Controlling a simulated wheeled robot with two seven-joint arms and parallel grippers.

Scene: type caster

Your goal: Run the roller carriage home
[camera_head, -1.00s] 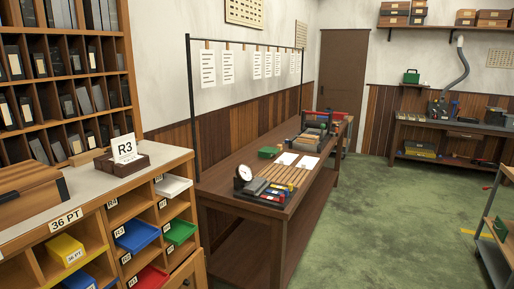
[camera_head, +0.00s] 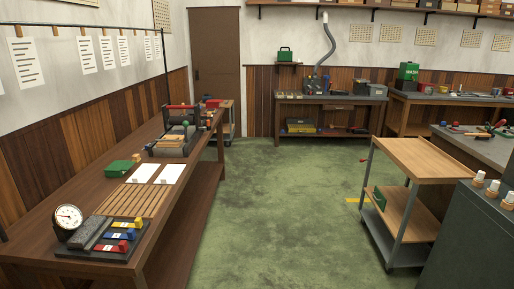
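A small press-like device (camera_head: 172,145) stands toward the far end of the long brown table (camera_head: 188,190) on the left. It has a dark frame, and a red bar (camera_head: 182,107) lies across its far part. A green knob-like part (camera_head: 185,124) shows at its right side. The roller carriage is too small to tell apart from the rest of the device, so I cannot tell its position. Neither of my grippers is in view.
On the near table are a dial gauge (camera_head: 68,217), colored blocks (camera_head: 122,236), wooden strips (camera_head: 133,200), white sheets (camera_head: 169,173) and a green box (camera_head: 119,168). A wooden-topped cart (camera_head: 420,158) and dark cabinet (camera_head: 470,240) stand right. The green floor (camera_head: 290,200) between is clear.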

